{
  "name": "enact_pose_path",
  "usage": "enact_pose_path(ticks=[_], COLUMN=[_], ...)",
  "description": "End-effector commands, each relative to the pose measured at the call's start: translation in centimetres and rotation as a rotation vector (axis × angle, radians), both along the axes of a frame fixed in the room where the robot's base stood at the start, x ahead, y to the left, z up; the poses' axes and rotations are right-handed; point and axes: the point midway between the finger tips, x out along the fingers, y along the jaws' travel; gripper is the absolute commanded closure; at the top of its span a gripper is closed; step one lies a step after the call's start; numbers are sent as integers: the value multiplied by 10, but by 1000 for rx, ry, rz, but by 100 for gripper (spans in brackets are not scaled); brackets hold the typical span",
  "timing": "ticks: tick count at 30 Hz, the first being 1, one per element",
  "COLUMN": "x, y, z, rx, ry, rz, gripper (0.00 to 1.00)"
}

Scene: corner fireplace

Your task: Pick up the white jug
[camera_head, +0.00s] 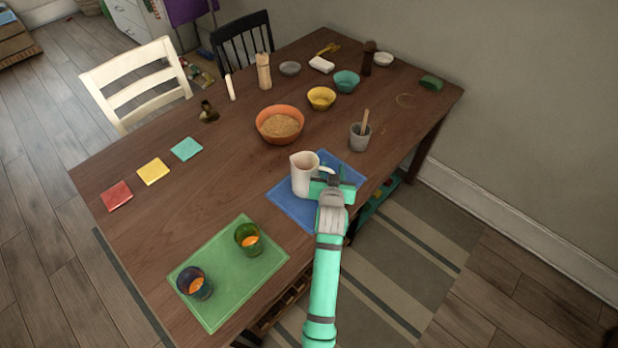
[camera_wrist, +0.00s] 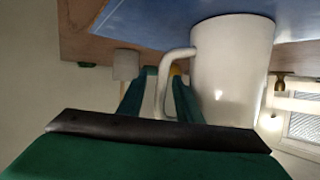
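The white jug (camera_head: 303,175) stands upright on the blue mat (camera_head: 285,204) near the table's front edge. Its handle faces right, towards my gripper (camera_head: 325,183). In the wrist view, which looks upside down, the jug (camera_wrist: 232,70) fills the right of centre, and its handle (camera_wrist: 178,62) curves out to the left. My gripper (camera_wrist: 163,85) has its two green fingers apart, with the handle showing between them. A gap shows between fingers and handle, though the lower handle is partly hidden by the gripper body.
The green mat (camera_head: 213,285) with two candle glasses (camera_head: 248,238) (camera_head: 195,284) lies to the left. A grey mortar with pestle (camera_head: 360,136) stands behind right, and an orange bowl (camera_head: 280,124) behind the jug. The table (camera_head: 230,180) is bare left of the blue mat.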

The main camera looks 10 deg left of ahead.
Motion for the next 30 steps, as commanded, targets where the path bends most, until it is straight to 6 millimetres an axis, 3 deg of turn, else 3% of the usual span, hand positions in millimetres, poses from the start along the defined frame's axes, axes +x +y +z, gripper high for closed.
enact_pose_path(ticks=[3, 7, 8, 30], x=[0, 0, 0, 0], y=[0, 0, 0, 2], z=[0, 0, 0, 1], rx=[0, 0, 0, 0], ry=[0, -1, -1, -1], rz=[1, 1, 1, 3], gripper=[68, 97, 100, 100])
